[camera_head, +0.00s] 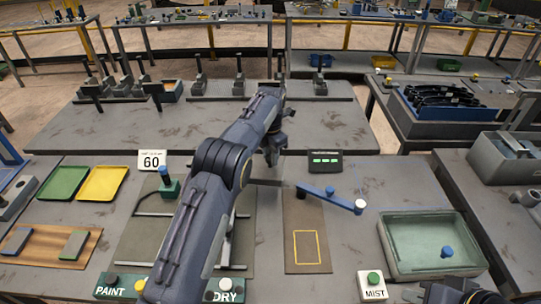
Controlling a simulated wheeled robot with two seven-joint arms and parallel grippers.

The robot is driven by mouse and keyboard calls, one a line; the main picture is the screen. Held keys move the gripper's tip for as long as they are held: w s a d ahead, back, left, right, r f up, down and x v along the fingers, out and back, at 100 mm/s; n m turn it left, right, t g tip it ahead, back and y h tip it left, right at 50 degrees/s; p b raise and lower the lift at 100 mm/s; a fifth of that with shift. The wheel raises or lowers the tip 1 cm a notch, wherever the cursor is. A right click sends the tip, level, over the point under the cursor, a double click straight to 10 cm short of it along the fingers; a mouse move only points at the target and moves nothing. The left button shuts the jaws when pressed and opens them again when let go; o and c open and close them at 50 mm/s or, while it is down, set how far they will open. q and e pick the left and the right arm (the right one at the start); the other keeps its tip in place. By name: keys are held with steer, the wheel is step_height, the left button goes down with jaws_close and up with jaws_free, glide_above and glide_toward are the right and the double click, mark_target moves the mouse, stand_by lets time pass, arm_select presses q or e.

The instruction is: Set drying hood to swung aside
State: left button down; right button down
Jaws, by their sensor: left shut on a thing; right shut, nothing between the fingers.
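My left gripper (272,160) points down just above the bar and is shut on part of the hood. The exact grip is hidden. My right gripper (415,294) is shut and empty at the bottom edge, mostly cut off. The DRY button (225,290) stands at the front, partly behind my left arm.
A brown board with a yellow outline (307,250) lies below the swing arm. A green tray (392,251) and MIST button (373,285) stand to the right. Green (63,182) and yellow trays (103,183) and a "60" sign (152,160) stand left. Upright levers (199,75) line the rear table.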

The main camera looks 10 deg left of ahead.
arm_select(q)
steer(key=c, duration=1.1)
jaws_free()
steer(key=shift+o, duration=0.2)
step_height(320, 180, up, 8)
steer(key=shift+f, duration=0.1)
